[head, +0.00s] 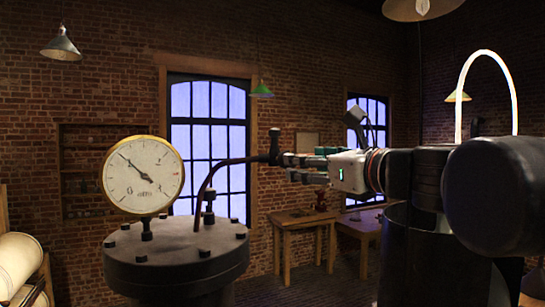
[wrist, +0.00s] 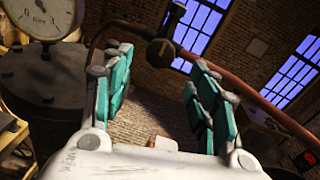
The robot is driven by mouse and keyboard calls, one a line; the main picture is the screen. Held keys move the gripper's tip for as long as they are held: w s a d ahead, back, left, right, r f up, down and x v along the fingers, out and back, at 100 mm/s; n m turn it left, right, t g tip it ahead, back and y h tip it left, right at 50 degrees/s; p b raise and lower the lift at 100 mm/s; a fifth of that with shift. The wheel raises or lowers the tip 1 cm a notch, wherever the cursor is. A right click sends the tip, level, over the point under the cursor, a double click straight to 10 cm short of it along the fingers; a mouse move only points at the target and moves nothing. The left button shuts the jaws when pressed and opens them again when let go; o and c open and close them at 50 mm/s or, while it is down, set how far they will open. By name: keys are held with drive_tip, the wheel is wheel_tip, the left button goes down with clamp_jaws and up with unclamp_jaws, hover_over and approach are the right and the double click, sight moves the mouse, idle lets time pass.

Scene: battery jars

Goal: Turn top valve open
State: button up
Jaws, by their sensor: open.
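A dark valve (head: 274,147) sits at the upper end of a thin curved pipe (head: 205,182) rising from the dark tank. Its black handle stands about upright in the head view. My gripper (head: 288,166) comes in from the right, with its fingertips close to the valve. In the wrist view the valve (wrist: 160,52) lies ahead, between the two green-padded fingers of my gripper (wrist: 160,62). The fingers are spread apart with nothing gripped between them. Whether either finger touches the valve cannot be told.
A round pressure gauge (head: 143,176) stands on the dark tank (head: 175,257) at left. A dark cylinder (head: 425,260) stands below my arm at right. Wooden tables (head: 305,218) stand behind, near the brick wall and windows.

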drive_tip(key=p+x, duration=0.1)
drive_tip(key=x, duration=0.6)
drive_tip(key=shift+w+a, duration=0.15)
drive_tip(key=shift+w, duration=0.1)
drive_tip(key=c, duration=1.1)
